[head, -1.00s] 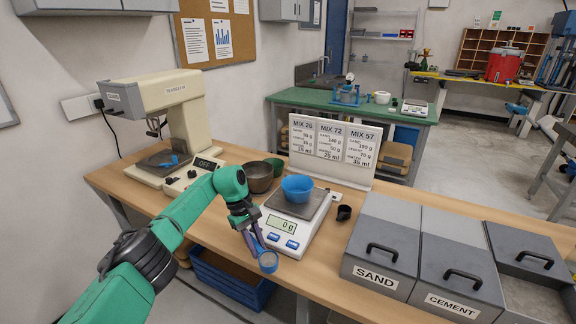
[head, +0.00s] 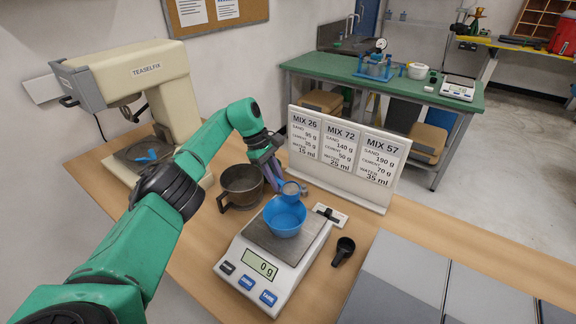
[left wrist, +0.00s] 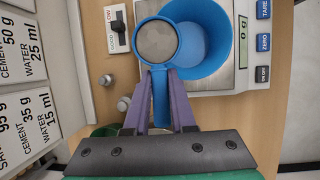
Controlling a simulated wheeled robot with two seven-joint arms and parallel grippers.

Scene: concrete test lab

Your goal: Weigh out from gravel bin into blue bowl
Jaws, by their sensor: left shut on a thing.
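My left gripper (head: 268,157) is shut on the handle of a blue scoop (head: 291,189). It holds the scoop at the far rim of the blue bowl (head: 285,218). In the left wrist view the purple fingers (left wrist: 160,100) pinch the handle, and the round scoop (left wrist: 157,42) overlaps the bowl (left wrist: 208,45). The scoop's inside looks grey; I cannot tell whether it holds gravel. The bowl stands on the scale (head: 262,262), which reads 0 g. The visible inside of the bowl shows only blue. No label reading gravel is in view. My right gripper is not in view.
A grey metal pot (head: 241,186) stands left of the bowl. A black scoop (head: 344,248) lies right of the scale. The mix board (head: 345,158) stands behind. Grey bin lids (head: 405,279) fill the lower right. A cream machine (head: 140,80) stands at left.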

